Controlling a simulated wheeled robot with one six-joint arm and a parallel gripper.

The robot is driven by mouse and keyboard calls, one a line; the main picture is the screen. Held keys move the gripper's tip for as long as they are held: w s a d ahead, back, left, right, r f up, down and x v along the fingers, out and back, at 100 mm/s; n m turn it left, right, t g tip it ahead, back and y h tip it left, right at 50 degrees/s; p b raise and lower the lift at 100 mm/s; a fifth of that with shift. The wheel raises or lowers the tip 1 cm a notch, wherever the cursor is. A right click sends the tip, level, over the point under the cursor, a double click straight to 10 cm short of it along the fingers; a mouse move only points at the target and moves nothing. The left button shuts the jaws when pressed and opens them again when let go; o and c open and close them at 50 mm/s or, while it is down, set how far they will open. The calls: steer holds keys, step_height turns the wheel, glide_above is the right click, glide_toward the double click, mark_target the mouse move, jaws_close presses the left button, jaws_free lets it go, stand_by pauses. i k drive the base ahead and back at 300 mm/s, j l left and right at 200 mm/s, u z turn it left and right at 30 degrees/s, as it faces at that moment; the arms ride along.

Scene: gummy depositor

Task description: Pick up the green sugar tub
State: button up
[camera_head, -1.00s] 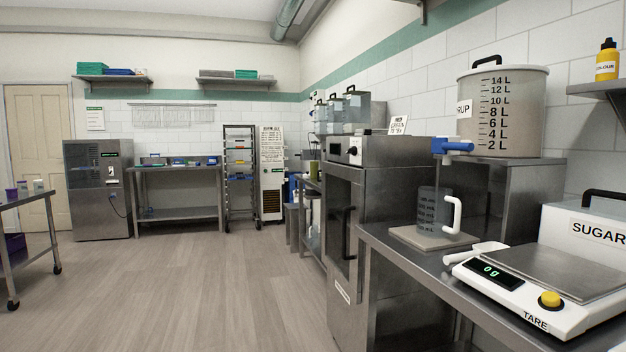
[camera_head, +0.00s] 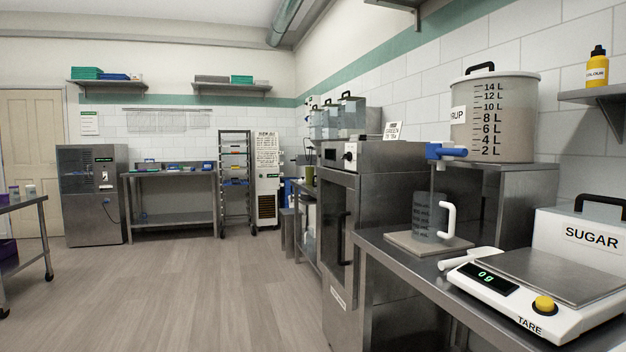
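I cannot make out a tub that is clearly the green sugar tub. A white bin labelled SUGAR (camera_head: 590,238) with a black handle stands at the right edge, behind the scale (camera_head: 545,285). A small olive-green container (camera_head: 308,176) shows far off beside the steel cabinet, too small to identify. Small coloured items, mostly blue, lie on the far bench (camera_head: 172,172). My gripper is not in view.
A steel oven-like cabinet (camera_head: 340,235) stands beyond. A trolley (camera_head: 25,204) is at left. The floor (camera_head: 185,295) between is clear.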

mark_target(309, 171)
steer(key=i+j+u, duration=0.3)
steer(key=i, duration=0.6)
steer(key=i+u, duration=0.35)
steer(key=i, duration=0.6)
steer(key=i+z, duration=0.1)
steer(key=i, duration=1)
steer(key=i+z, duration=0.1)
steer(key=i, duration=1)
steer(key=i+j+z, duration=0.1)
steer(key=i, duration=0.95)
steer(key=i+l+z, duration=0.15)
steer(key=i, duration=0.6)
steer(key=i+l+z, duration=0.15)
steer(key=i, duration=0.65)
steer(key=i+l, duration=0.35)
steer(key=l+z, duration=0.05)
steer(key=l, duration=0.1)
